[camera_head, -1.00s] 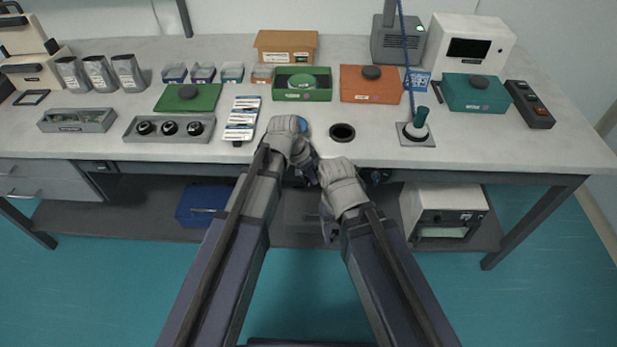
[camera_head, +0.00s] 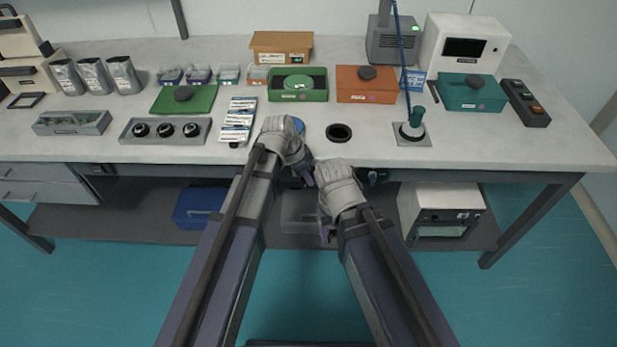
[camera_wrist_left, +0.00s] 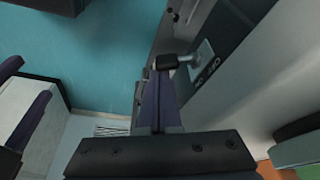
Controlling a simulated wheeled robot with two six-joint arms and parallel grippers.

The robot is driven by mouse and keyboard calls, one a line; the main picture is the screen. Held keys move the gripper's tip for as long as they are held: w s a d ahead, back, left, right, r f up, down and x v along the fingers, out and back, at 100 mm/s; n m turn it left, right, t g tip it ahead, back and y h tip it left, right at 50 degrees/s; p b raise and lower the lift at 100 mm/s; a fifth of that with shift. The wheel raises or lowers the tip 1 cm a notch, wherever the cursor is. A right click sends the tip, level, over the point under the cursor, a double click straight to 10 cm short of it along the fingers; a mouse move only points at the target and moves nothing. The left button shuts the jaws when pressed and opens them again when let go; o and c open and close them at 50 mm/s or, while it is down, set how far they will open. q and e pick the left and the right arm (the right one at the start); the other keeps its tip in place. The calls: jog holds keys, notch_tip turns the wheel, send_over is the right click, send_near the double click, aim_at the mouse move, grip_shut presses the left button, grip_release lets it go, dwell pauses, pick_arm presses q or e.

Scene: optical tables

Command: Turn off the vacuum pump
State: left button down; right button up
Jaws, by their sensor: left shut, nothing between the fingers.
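My left gripper (camera_head: 307,177) is at the table's front edge, left of centre. In the left wrist view its fingers (camera_wrist_left: 159,80) are shut and empty. Their tips are close to a black knob (camera_wrist_left: 167,62) on a short metal stem from a plate (camera_wrist_left: 204,62); I cannot tell whether they touch. My right gripper (camera_head: 326,230) hangs below the table edge, its fingers too hidden to judge. No thing is plainly marked as the vacuum pump. A grey box (camera_head: 391,48) with a lit green lamp stands at the table's back, and a white panelled box (camera_head: 440,212) is on the lower shelf.
A dark control (camera_head: 373,177) sits on the table front right of my grippers. A blue bin (camera_head: 195,207) is below.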

pick_arm(q)
jog(key=shift+a+m, duration=0.15)
jog(key=shift+m, duration=0.15)
jog(key=m, duration=0.1)
jog(key=m+g, duration=0.1)
jog(key=a+m, duration=0.1)
jog(key=shift+s+m, duration=0.3)
jog(key=shift+m, duration=0.1)
jog(key=m, duration=0.1)
jog(key=m+g, duration=0.1)
jog(key=a+m, duration=0.1)
jog(key=shift+s+g, duration=0.25)
jog(key=shift+g, duration=0.05)
jog(key=shift+a, duration=0.15)
jog(key=shift+s+a, duration=0.45)
jog(key=shift+s, duration=0.15)
jog(key=shift+r, duration=0.1)
